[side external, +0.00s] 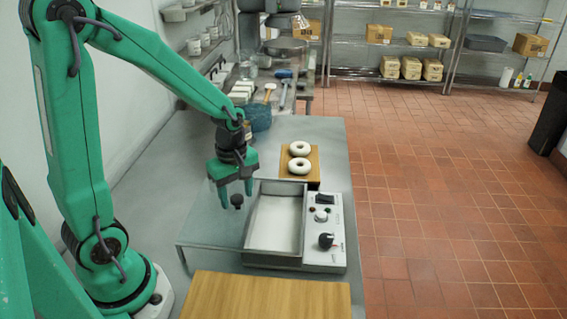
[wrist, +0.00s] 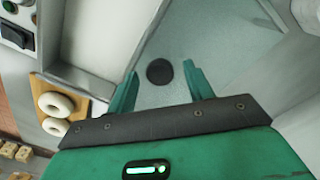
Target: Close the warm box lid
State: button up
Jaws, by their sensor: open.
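The warm box (side external: 247,258) is a pale metal case with an open, empty-looking compartment on its left and a control panel on its right. Part of it shows at the upper left of the wrist view (wrist: 121,62). A round black knob (side external: 237,202) is just left of the box; it also shows in the wrist view (wrist: 159,71) against a pale grey-blue surface. My gripper (side external: 237,197) is open and points down at the knob. In the wrist view its fingertips (wrist: 160,68) are apart on either side of the knob, with visible gaps.
Two white rings of dough (side external: 299,158) lie on a wooden board (side external: 313,180) behind the box. A larger wooden board (side external: 265,295) is in front. A dark blue container (side external: 258,118) and tools stand farther back. The wall is on the left.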

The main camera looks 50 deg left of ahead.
grip_shut()
jog(key=w+d, duration=1)
jog(key=shift+w+d, duration=0.25)
jog(key=shift+w, duration=0.1)
grip_release()
jog(key=shift+s, duration=0.1)
